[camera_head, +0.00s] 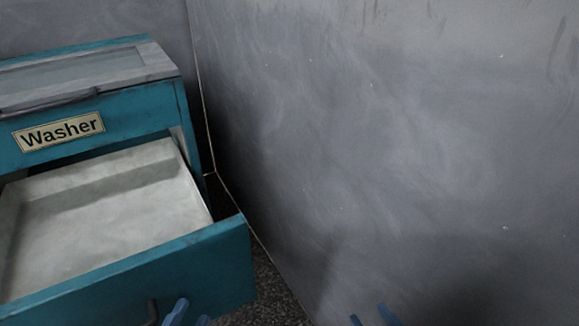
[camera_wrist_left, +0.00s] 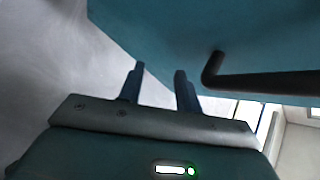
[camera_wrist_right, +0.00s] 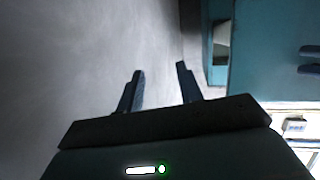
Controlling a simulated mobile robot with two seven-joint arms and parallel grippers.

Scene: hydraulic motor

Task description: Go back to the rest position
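My left gripper (camera_head: 187,308) shows at the bottom edge of the head view, in front of the open teal drawer (camera_head: 150,282). In the left wrist view its two fingers (camera_wrist_left: 158,70) stand apart with nothing between them. The drawer's dark handle (camera_wrist_left: 214,66) is to their right, and the fingers are not around it. My right gripper (camera_head: 371,309) is at the bottom of the head view, in front of the grey wall. In the right wrist view its fingers (camera_wrist_right: 160,68) are spread and empty.
The teal cabinet labelled "Washer" (camera_head: 58,131) stands at the left with its drawer pulled out. The visible drawer floor (camera_head: 100,225) is bare. A grey wall (camera_head: 400,150) fills the right side. A narrow strip of dark floor (camera_head: 268,290) shows between drawer and wall.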

